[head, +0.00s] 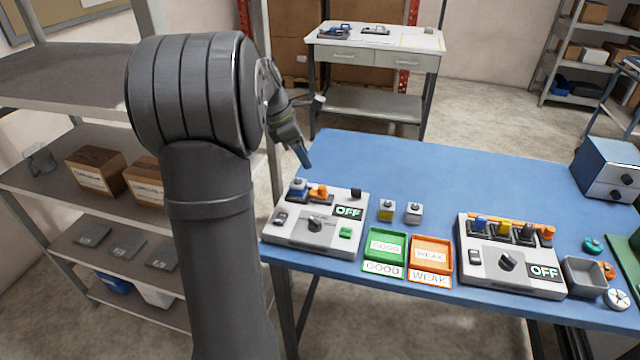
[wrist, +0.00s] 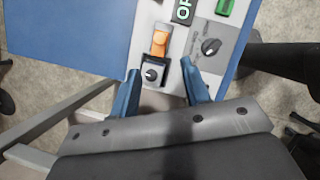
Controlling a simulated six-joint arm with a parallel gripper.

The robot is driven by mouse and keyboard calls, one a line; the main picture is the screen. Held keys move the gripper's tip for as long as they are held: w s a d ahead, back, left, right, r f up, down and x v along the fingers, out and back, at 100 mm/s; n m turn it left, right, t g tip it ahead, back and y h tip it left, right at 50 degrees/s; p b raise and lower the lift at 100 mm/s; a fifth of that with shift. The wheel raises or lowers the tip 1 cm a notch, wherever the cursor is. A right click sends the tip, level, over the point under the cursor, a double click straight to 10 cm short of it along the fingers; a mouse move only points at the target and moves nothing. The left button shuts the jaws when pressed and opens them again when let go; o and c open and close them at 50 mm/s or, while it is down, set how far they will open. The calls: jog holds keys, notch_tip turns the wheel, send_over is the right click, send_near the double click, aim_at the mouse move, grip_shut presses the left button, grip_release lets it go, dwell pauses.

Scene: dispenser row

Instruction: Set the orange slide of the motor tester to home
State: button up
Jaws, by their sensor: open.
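The motor tester appears to be the left grey box (head: 310,240) on the blue table, with an OFF display, a dark knob and a green button. My gripper (head: 305,158) is above the back of the tester. In the wrist view my gripper (wrist: 160,67) is open and empty, its fingers either side of the grey part; contact cannot be told.
A second grey box (head: 490,277) with an orange knob stands further right. The table's back middle is clear.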

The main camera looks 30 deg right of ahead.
aim_at(322, 187)
jog(key=x, duration=1.1)
jog(key=shift+d+f, duration=0.1)
jog(key=shift+f, duration=0.1)
